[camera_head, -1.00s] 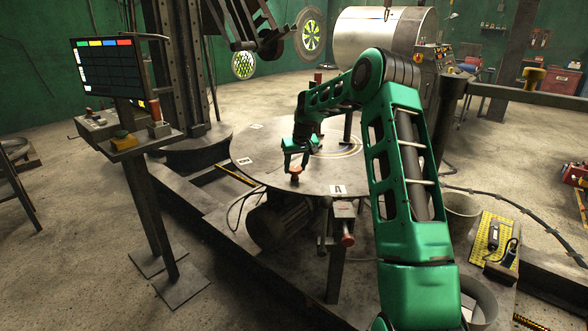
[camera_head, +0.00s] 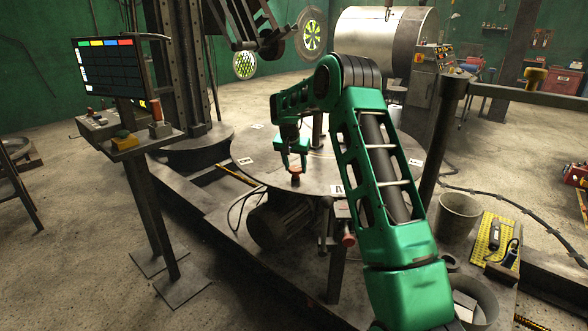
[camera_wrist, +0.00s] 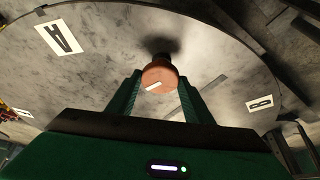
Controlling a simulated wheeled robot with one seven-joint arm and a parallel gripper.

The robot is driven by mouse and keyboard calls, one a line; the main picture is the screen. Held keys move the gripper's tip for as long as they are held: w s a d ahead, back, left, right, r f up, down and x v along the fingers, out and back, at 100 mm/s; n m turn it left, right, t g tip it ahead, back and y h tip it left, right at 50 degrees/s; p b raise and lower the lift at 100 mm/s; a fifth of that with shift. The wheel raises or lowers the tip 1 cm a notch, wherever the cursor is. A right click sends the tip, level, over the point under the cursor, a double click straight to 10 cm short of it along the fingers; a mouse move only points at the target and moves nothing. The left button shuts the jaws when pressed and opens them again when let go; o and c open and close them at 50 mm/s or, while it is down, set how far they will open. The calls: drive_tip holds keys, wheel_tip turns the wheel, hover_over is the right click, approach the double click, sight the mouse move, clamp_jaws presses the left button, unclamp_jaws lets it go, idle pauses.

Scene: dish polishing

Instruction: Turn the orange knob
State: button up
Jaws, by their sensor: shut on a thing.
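The orange knob (camera_wrist: 158,76) stands near the edge of the round metal table (camera_wrist: 75,80), with a pale mark on its face. In the head view the knob (camera_head: 295,180) shows just below the fingers. My green gripper (camera_wrist: 160,98) is shut on the knob, with one finger on each side of it. In the head view my gripper (camera_head: 293,169) points down at the table's front part. The far side of the knob and its base are partly hidden.
White labels, one with an "A" (camera_wrist: 59,38), lie on the table. A red-ended handle (camera_head: 348,239) sticks out below the table's front edge. A control stand with a screen (camera_head: 103,68) is at left. A bucket (camera_head: 459,214) stands at right.

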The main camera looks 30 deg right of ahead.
drive_tip(key=shift+a, duration=0.15)
idle(0.3)
drive_tip(key=o, duration=1)
drive_tip(key=shift+o, duration=0.2)
drive_tip(key=v, duration=1)
drive_tip(key=shift+r, duration=0.4)
drive_tip(key=shift+a, duration=0.1)
